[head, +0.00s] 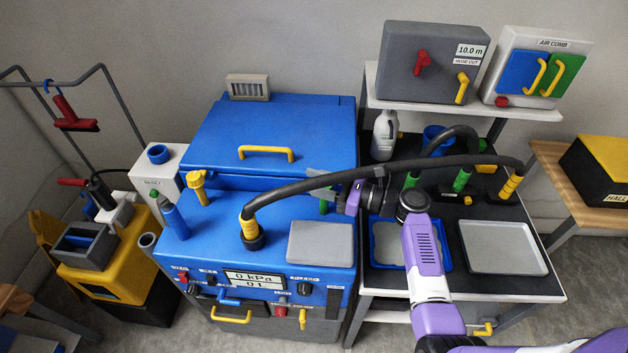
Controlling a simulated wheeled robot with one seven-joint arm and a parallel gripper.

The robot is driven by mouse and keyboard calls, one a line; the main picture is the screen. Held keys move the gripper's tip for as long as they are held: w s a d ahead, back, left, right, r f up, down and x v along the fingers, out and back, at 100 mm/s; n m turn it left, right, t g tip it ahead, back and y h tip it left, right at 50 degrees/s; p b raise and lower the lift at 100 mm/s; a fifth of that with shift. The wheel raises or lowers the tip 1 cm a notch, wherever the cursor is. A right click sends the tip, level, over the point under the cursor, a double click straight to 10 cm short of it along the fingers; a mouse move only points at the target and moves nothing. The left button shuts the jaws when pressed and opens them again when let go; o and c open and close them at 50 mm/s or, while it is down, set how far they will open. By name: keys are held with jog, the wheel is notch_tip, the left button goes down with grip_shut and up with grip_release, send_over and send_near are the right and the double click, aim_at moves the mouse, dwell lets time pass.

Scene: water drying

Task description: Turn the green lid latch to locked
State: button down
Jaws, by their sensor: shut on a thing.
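The blue machine (180,240) has a blue lid (235,120) with a yellow handle, and the lid looks down. A small part of the green lid latch (323,207) shows at the machine's right side, in front of the lid. My gripper (325,194) reaches it from the right and is shut on it. The fingers and the black hose hide most of the latch, so I cannot tell which way it is turned.
A black hose (380,168) with yellow ends arches from the machine top to the right bench, close by my gripper. A grey plate (320,243) lies in front on the machine. A blue tray (443,262) and a grey tray (503,247) are on the bench.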

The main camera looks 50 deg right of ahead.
dwell(0.4)
jog(key=c, duration=0.9)
grip_release()
jog(key=b+v, duration=0.1)
jog(key=v, duration=0.6)
jog(key=shift+s+d, duration=0.2)
jog(key=shift+s, duration=0.15)
jog(key=shift+s, duration=0.1)
